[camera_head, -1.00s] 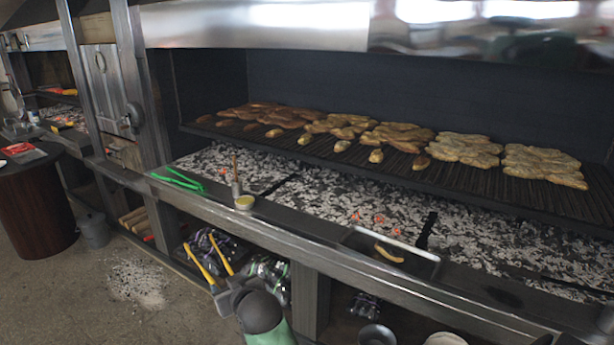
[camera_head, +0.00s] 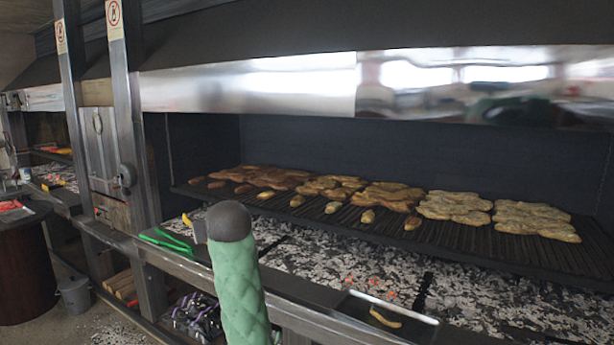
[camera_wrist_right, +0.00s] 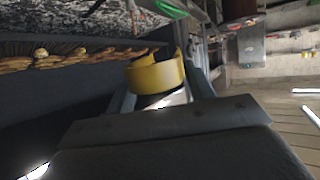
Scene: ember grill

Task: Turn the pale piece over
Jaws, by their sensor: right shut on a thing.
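Several small pieces lie in a front row on the dark grill rack in the head view. The middle ones look pale yellow, such as one piece (camera_head: 297,201) and another (camera_head: 332,207); I cannot tell which is the pale piece meant. My right gripper (camera_head: 199,229), partly hidden by its own wrist, is in front of the hearth, left of the pieces and well apart from them. It is shut on a yellow thing (camera_head: 187,221). In the right wrist view the gripper (camera_wrist_right: 163,98) holds this curved yellow thing (camera_wrist_right: 157,73); its full shape is hidden. My left gripper is out of view.
Larger browned pieces (camera_head: 452,207) lie behind the small ones. Green tongs (camera_head: 165,241) rest on the front ledge. A tray (camera_head: 422,330) with a curved yellowish piece (camera_head: 385,317) sits at the ledge, right. A steel hood (camera_head: 250,87) hangs above the rack; embers (camera_head: 330,262) lie below.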

